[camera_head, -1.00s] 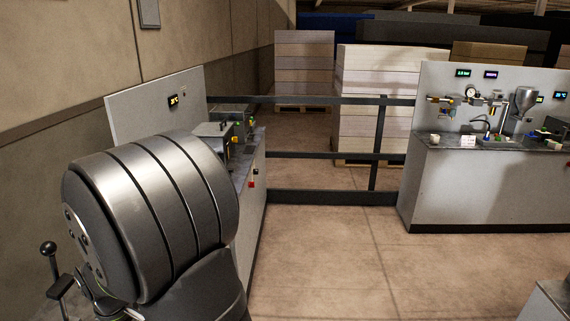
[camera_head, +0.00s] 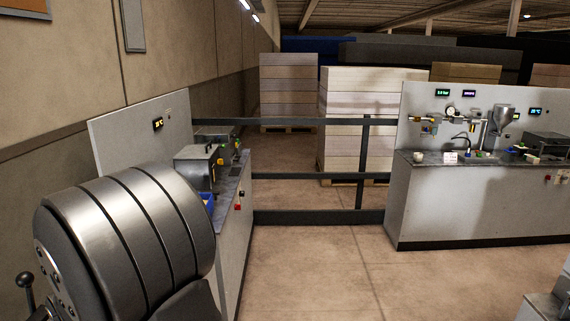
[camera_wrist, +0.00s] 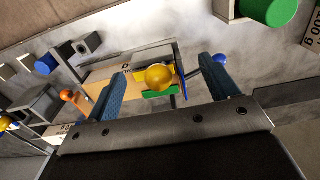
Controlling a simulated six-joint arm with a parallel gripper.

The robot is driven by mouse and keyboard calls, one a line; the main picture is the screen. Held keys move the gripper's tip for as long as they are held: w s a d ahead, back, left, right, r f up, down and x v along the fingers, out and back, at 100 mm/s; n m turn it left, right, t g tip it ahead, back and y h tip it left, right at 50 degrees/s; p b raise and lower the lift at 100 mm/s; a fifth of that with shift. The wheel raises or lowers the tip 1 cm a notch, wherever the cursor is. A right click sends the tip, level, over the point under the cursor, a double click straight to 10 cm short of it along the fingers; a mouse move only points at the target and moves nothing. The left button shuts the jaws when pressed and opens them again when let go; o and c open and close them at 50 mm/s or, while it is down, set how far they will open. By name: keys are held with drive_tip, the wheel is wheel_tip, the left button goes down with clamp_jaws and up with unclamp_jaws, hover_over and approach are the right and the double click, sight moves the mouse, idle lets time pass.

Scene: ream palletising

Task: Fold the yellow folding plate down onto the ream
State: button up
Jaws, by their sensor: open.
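In the wrist view, the two blue fingers of my gripper (camera_wrist: 161,71) stand wide apart. Between them, in the picture, is a round yellow knob (camera_wrist: 159,76), with a green strip just below it. A tan flat surface (camera_wrist: 100,88) lies left of the knob, partly behind the left finger. I cannot tell whether it is the ream. Neither finger clearly touches the knob. The head view shows no gripper, plate or ream that I can make out.
In the wrist view, an orange knob (camera_wrist: 67,95), a blue knob (camera_wrist: 45,64) and a green cylinder (camera_wrist: 281,11) surround the work spot. In the head view, a left bench (camera_head: 232,215), dark railing (camera_head: 310,176) and right bench (camera_head: 440,205) border open floor.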

drive_tip(key=shift+r, duration=0.1)
idle(0.3)
drive_tip(key=shift+r, duration=3.4)
wheel_tip(320, 180, down, 7)
drive_tip(key=shift+d+f, duration=0.3)
drive_tip(key=shift+d, duration=0.35)
